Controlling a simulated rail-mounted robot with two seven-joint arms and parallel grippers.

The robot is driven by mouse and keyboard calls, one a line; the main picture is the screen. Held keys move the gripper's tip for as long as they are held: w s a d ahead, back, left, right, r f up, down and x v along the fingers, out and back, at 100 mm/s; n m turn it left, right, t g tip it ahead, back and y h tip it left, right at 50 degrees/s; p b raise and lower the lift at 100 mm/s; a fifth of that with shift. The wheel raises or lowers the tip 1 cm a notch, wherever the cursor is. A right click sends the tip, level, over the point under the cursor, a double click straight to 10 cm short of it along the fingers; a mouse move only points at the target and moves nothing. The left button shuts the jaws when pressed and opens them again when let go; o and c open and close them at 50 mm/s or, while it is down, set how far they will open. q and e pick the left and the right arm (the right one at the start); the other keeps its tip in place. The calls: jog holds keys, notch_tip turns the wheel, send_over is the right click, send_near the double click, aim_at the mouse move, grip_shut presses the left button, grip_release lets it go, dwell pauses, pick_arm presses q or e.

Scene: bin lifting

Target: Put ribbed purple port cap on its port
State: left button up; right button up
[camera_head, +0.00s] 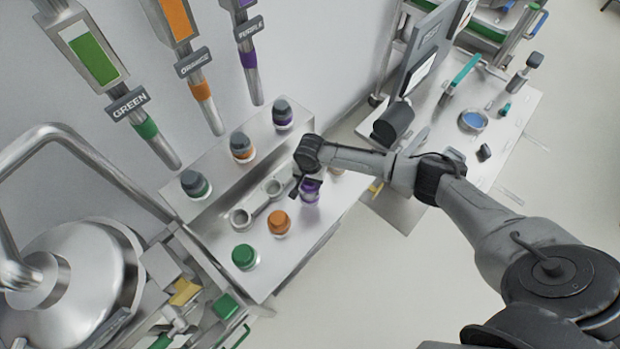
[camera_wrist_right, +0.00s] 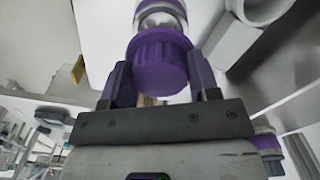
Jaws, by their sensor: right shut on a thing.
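The ribbed purple cap (camera_wrist_right: 160,62) is between the two fingers of my right gripper (camera_wrist_right: 160,82) in the right wrist view, and the gripper is shut on it. A silver band shows beyond the cap's ribbed part. In the head view the purple cap (camera_head: 311,192) shows just below my right gripper (camera_head: 305,182), over the right part of the lower bench. Two open metal ports, one left (camera_head: 240,217) and one nearer the gripper (camera_head: 272,187), stand to its left. The gripper and arm cover the area behind the cap, so I cannot see a purple port there. My left gripper is not in view.
An orange cap (camera_head: 279,222) and a green cap (camera_head: 244,256) stand on the lower bench (camera_head: 268,282). Dark-topped green, orange and purple units (camera_head: 283,113) line the raised shelf behind. A side table (camera_head: 520,112) with tools and a monitor stands at right.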

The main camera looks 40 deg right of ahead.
jog(key=shift+f, duration=0.15)
jog(key=shift+f+b, duration=0.35)
jog(key=shift+f, duration=0.65)
jog(key=shift+f, duration=0.15)
jog(key=shift+f, duration=0.3)
dwell(0.4)
jog(key=shift+f, duration=0.6)
dwell(0.5)
